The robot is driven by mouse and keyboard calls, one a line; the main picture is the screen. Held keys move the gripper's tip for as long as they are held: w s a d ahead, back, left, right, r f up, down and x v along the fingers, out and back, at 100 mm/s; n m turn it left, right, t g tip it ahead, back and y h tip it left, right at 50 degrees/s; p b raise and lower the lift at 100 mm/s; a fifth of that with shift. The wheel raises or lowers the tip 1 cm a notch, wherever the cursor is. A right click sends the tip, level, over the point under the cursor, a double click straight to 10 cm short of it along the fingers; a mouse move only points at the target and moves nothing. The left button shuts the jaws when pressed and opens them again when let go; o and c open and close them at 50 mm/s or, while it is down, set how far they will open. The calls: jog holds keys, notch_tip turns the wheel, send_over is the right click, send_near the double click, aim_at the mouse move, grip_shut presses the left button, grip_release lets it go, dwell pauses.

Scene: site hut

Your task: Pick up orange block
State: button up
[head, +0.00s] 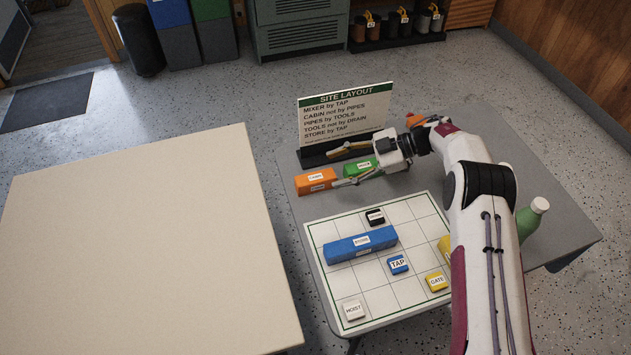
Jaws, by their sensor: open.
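An orange block (316,181) with white labels lies on the grey table, left of my gripper. My gripper (335,169) is open, with its fingers pointing left. The nearer fingertip is close to the orange block's right end; I cannot tell whether they touch. A green block (358,167) with a white label shows between the fingers, partly hidden by the gripper. Another orange piece (414,119) shows behind my wrist, mostly hidden.
A white grid board (322,234) holds a long blue block (360,245), a black block (375,216) and small labelled blocks. A layout sign (345,117) stands behind the gripper. A green bottle (530,219) stands right of my arm. The beige table (150,250) is bare.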

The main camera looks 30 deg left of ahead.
aim_at(320, 177)
jog(key=shift+s+a+f, duration=0.15)
jog(key=shift+a, duration=0.15)
jog(key=shift+s+d+f+x, duration=0.1)
jog(key=shift+d+x, duration=0.05)
jog(key=shift+x, duration=0.85)
jog(key=shift+s+d+f+x, duration=0.1)
jog(key=shift+s+x, duration=0.05)
jog(key=shift+x, duration=0.8)
jog(key=shift+s+a+f, duration=0.25)
jog(key=shift+a+f, duration=0.05)
jog(key=shift+a, duration=0.2)
jog(key=c, duration=1.3)
